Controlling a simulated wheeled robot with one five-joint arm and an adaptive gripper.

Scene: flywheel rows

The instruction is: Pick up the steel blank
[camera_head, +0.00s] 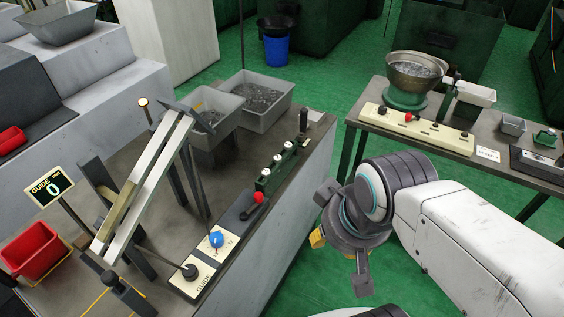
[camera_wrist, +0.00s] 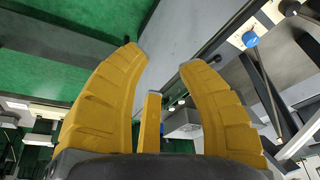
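I cannot make out a single steel blank for certain. Small metallic pieces lie in the grey bin (camera_head: 283,115) at the back of the left bench, and more lie in the bowl (camera_head: 416,72) on the right bench. My gripper (camera_wrist: 164,62) shows three yellow fingers in the wrist view, spread apart with nothing between them. In the head view my gripper hangs over the green floor between the two benches, right of the left bench's edge. Only a bit of yellow finger shows there, and the rest is hidden by my wrist.
The left bench (camera_head: 262,228) carries a tilted rail (camera_head: 150,185), a blue knob (camera_head: 216,240), a red-knobbed lever (camera_head: 258,197) and a red bin (camera_head: 34,250). A counter sign (camera_head: 50,192) reads GUIDE 0. The right bench (camera_head: 367,87) bears a cream control panel (camera_head: 440,134). Green floor (camera_head: 325,158) lies between.

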